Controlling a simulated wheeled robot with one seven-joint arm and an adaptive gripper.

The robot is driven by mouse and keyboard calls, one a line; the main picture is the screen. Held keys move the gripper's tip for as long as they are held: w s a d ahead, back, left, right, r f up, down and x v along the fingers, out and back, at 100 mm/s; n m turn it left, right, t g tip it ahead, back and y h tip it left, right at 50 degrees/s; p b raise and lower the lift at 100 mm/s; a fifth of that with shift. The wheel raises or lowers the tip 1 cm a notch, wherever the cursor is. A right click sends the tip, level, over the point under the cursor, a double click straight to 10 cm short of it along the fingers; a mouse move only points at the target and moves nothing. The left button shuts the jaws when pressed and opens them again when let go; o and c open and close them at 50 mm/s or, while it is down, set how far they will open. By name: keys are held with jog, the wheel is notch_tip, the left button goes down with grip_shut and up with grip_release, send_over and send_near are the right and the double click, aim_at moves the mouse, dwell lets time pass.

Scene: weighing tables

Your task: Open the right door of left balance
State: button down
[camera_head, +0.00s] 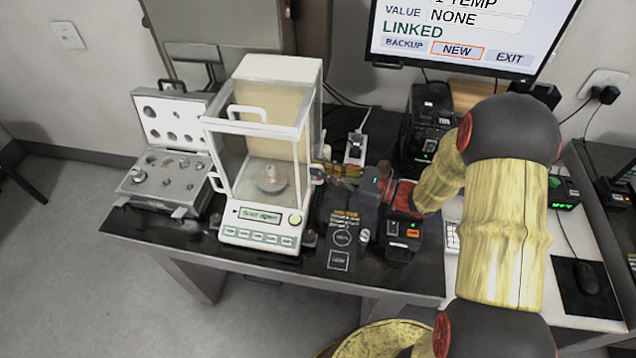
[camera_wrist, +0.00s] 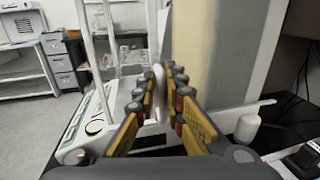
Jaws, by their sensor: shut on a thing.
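The left balance (camera_head: 262,150) stands on the dark table, with a white frame, clear panes and a lit front display. A metal weight (camera_head: 270,178) sits on the pan inside it. My gripper (camera_head: 324,171) reaches in from the right to the balance's right side. In the wrist view, my gripper (camera_wrist: 160,92) has its yellow fingers on both sides of the white handle of the right door (camera_wrist: 158,82) and is shut on it. The fingers hide part of the handle. I cannot tell how far the right door has slid.
An open weight case (camera_head: 165,185) stands left of the balance. Small black devices (camera_head: 402,235) stand right of it, close under my arm. A monitor (camera_head: 470,35) hangs behind. A white rod (camera_wrist: 250,106) and small bottle (camera_wrist: 246,128) are beside the fingers.

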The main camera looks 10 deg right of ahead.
jog(key=w+d, duration=0.1)
jog(key=w, duration=0.1)
jog(key=w+d, duration=0.1)
jog(key=w, duration=0.1)
jog(key=w+d+p, duration=0.1)
jog(key=w, duration=0.2)
jog(key=c, duration=2)
grip_release()
jog(key=shift+d, duration=0.1)
send_near(315, 146)
jog(key=v, duration=0.5)
jog(key=shift+w+d+f, duration=0.15)
jog(key=shift+d+f, duration=0.15)
jog(key=shift+f, duration=0.1)
